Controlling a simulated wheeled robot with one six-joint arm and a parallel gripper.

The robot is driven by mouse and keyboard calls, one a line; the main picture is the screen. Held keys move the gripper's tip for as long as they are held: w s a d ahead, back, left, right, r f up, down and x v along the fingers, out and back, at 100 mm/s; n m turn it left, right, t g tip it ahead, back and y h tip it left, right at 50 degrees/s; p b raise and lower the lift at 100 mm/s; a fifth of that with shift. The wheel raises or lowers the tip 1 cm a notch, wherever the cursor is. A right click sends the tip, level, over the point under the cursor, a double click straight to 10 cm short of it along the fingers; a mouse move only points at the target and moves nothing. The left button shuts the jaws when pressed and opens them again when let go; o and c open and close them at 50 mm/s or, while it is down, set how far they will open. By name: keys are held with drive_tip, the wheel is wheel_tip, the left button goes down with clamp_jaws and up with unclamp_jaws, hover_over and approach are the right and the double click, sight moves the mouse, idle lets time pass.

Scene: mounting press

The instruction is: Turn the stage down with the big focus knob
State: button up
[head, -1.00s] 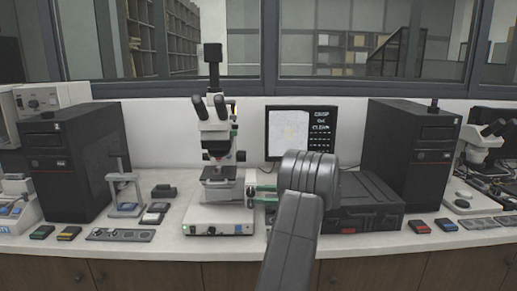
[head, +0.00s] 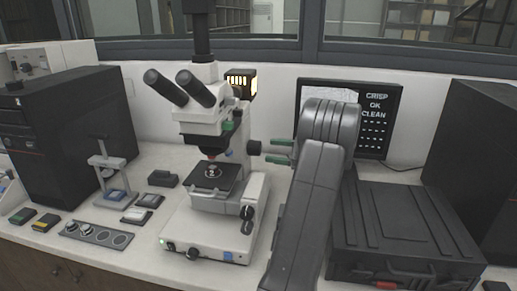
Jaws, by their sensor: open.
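The white microscope (head: 205,120) stands on the bench left of centre in the head view. Its black stage (head: 214,181) carries a small round sample below the objective. A dark round knob, which looks like the big focus knob (head: 254,147), sticks out from the right side of the microscope's column. My gripper (head: 271,151) comes from the right, with two green-tipped fingers pointing left at this knob. The fingers are apart and hold nothing. The fingertips are close to the knob's right side; I cannot tell if they touch it. My arm hides the area behind it.
A black case (head: 400,225) lies right of my arm. A monitor (head: 378,118) behind reads "CRISP OK CLEAN". Dark boxes stand at left (head: 55,130) and right (head: 485,150). A small press stand (head: 112,175) and several small blocks lie left of the microscope.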

sight(258, 149)
drive_tip(key=x, duration=0.6)
drive_tip(key=shift+c, duration=0.5)
drive_tip(key=c, duration=0.9)
